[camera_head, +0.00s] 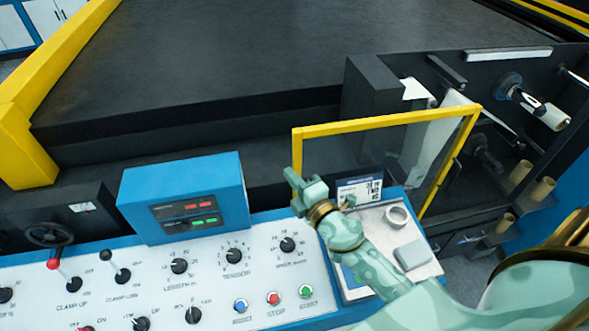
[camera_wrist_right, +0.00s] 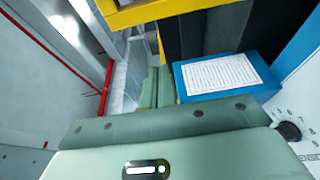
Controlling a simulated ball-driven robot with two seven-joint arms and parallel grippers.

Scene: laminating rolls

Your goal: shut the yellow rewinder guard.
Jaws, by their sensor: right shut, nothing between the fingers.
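The yellow rewinder guard (camera_head: 390,119) is a yellow frame around a clear panel. In the head view it stands upright in front of the rewinder's rollers, right of centre. Its left post comes down to my right gripper (camera_head: 297,183), whose fingers are shut and empty. The gripper overlaps the lower end of that post; I cannot tell whether they touch. In the right wrist view a yellow bar (camera_wrist_right: 150,12), which looks like part of the guard, crosses the top beyond my shut green fingers (camera_wrist_right: 154,84). My left gripper is not in view.
The control panel (camera_head: 205,285) with knobs, buttons and a blue display box (camera_head: 185,197) lies left of my right arm. A tray (camera_head: 425,262) with a white tape roll (camera_head: 397,215) and a grey block (camera_head: 412,255) lies beside the arm. Cardboard cores (camera_head: 541,189) stand at right.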

